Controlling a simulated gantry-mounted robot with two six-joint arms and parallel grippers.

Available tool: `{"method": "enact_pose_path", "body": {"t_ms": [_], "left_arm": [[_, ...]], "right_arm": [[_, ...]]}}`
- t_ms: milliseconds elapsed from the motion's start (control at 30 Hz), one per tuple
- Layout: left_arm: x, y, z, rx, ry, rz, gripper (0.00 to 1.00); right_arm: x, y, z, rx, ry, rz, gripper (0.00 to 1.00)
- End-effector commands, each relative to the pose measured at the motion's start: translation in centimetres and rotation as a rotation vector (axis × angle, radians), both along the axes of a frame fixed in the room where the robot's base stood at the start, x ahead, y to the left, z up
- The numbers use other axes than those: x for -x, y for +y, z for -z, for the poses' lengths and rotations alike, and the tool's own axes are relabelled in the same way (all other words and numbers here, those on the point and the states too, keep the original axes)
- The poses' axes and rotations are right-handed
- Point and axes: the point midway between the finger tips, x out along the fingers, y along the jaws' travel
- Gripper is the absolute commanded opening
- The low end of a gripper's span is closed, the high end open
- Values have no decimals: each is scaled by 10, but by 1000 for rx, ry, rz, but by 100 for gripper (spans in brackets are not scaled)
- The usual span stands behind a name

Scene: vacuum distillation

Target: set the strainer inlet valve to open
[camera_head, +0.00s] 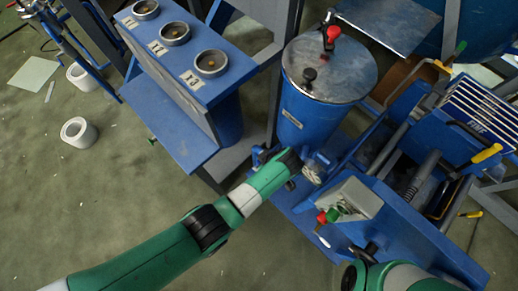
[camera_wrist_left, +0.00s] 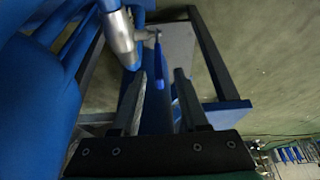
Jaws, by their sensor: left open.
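In the left wrist view a silver pipe fitting (camera_wrist_left: 122,40) carries a short stem with a blue lever (camera_wrist_left: 159,66). It looks like the strainer inlet valve, but no label confirms this. The lever hangs down the picture, between the tips of my left gripper (camera_wrist_left: 160,82). The two fingers are open, one on each side of it, with gaps showing; I cannot tell the depth between them. In the head view my left gripper (camera_head: 309,168) is small and partly hidden at the blue vessel's lower front, and the lever is not clear there.
A blue vessel (camera_head: 312,112) with a metal lid and red handle stands behind my left gripper. Red and green knobs (camera_head: 327,216) sit on a pale box to the right. A blue cabinet (camera_head: 190,75) with three round ports is at upper left.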

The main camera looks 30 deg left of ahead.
Motion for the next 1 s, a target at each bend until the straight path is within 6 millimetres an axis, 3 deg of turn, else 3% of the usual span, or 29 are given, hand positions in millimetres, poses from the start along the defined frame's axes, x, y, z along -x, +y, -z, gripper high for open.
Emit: {"method": "enact_pose_path", "body": {"t_ms": [33,133,467,567,733,1000], "left_arm": [[-1,4,15,0,0,-1,44],[-3,8,25,0,0,-1,44],[-4,11,28,1,-2,0,44],[-4,11,28,1,-2,0,31],[-4,11,27,1,-2,0,1],[-4,11,28,0,-1,-1,0]], "right_arm": [[0,0,13,0,0,0,50],[0,0,21,0,0,0,50],[0,0,22,0,0,0,50],[0,0,22,0,0,0,50],[0,0,22,0,0,0,50],[0,0,22,0,0,0,50]]}}
